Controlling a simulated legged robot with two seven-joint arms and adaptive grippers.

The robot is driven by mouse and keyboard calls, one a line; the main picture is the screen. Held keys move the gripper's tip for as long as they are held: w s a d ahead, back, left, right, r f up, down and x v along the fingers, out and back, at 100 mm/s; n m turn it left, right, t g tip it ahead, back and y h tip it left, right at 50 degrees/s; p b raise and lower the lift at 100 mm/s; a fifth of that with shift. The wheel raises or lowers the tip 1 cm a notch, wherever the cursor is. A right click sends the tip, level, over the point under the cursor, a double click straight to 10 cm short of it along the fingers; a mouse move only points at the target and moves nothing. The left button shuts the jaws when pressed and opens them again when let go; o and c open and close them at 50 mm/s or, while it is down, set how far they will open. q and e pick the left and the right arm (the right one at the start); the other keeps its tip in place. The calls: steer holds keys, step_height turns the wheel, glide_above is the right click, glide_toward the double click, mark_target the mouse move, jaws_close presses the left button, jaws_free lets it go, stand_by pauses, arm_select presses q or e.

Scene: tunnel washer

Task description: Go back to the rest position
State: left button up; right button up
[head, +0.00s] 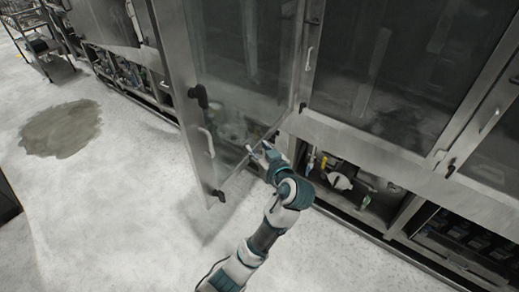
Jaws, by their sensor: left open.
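My left gripper (262,150) is at the middle of the head view, in front of the tunnel washer (340,135). It is open, and I see nothing between its fingers. The washer's glass door (240,80) stands swung out, left of and behind my gripper. The door has a pale handle (207,141) and black latches near its outer edge. The gripper is close to the door's lower inner part; I cannot tell whether they touch. My right gripper is not in view.
Below the washer's panels is an open bay with pipes and valves (340,181). A wheeled metal rack (40,45) stands at the upper left. A wet patch (60,128) lies on the pale floor. The floor left of the door is otherwise clear. A dark object's edge (6,200) shows at the left.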

arm_select(q)
steer(key=shift+s+d+f, duration=0.1)
steer(key=shift+d, duration=0.15)
steer(key=shift+a+f, duration=0.1)
